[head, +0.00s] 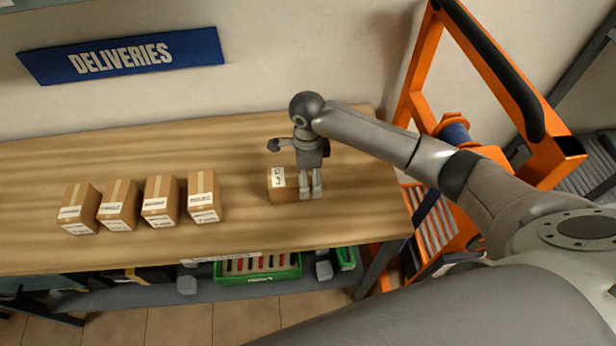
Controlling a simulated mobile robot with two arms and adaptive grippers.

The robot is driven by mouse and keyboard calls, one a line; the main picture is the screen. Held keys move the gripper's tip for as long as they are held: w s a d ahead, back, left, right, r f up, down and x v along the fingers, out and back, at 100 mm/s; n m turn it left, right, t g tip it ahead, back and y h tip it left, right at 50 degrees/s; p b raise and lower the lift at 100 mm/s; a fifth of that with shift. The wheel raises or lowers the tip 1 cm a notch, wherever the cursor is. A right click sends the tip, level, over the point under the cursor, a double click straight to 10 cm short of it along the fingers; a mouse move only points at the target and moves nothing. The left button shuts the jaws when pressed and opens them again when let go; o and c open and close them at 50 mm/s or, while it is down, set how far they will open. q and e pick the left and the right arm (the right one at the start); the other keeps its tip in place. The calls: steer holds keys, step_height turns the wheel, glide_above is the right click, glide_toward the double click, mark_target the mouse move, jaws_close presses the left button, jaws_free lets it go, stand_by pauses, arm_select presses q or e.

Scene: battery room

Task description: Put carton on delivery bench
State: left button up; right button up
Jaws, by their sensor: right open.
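The delivery bench (120,255) is a long wooden table below a blue "DELIVERIES" sign (120,56). A brown carton (285,194) with a white label sits on the bench towards its right end. My right gripper (311,194) points down at the right side of this carton and partly hides it. Its fingers are open; I cannot tell whether they touch the carton. Several similar cartons (160,202) stand in a row on the left half of the bench. My left gripper is not in view.
An orange metal frame (408,95) with a black-padded bar stands right of the bench. A green tray (258,270) with red and dark items is on the shelf below. The bench top is clear between the row and the single carton.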

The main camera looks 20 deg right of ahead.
step_height(320, 180, up, 8)
steer(key=p, duration=0.3)
steer(key=shift+r+p, duration=0.15)
steer(key=shift+p, duration=0.2)
